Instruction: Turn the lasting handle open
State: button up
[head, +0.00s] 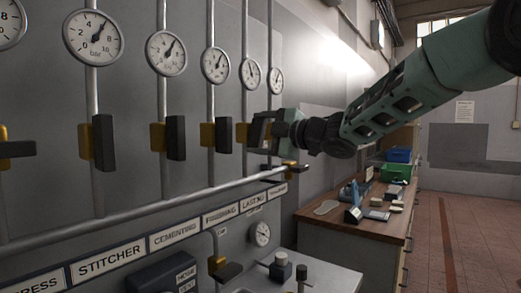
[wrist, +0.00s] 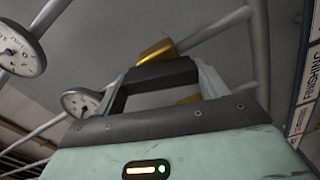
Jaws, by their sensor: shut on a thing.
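The lasting valve has a yellow body (head: 242,134) on the pipe above the LASTING label (head: 252,203). In the head view my gripper (head: 263,131) is at this valve, reaching in from the right and hiding most of its handle. In the wrist view the dark lasting handle (wrist: 160,74) lies between my two fingertips, with the yellow valve body (wrist: 156,51) just beyond it. My gripper is shut on the handle. How far the handle is turned is hard to tell.
Upright dark handles stand to the left at the finishing (head: 223,134), cementing (head: 175,138) and stitcher (head: 103,143) valves. The leftmost handle (head: 17,149) lies level. A rail (head: 140,212) runs below. A workbench (head: 345,227) with small items stands at right, beside open floor.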

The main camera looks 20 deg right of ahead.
jog(key=shift+f+n+b, duration=0.15)
jog(key=shift+n+b, duration=1.45)
jog(key=shift+n, duration=0.1)
jog(key=o, duration=1)
jog(key=b+v, duration=0.2)
jog(key=v, duration=1.5)
jog(key=shift+s+d, duration=0.1)
jog(key=shift+s, duration=0.1)
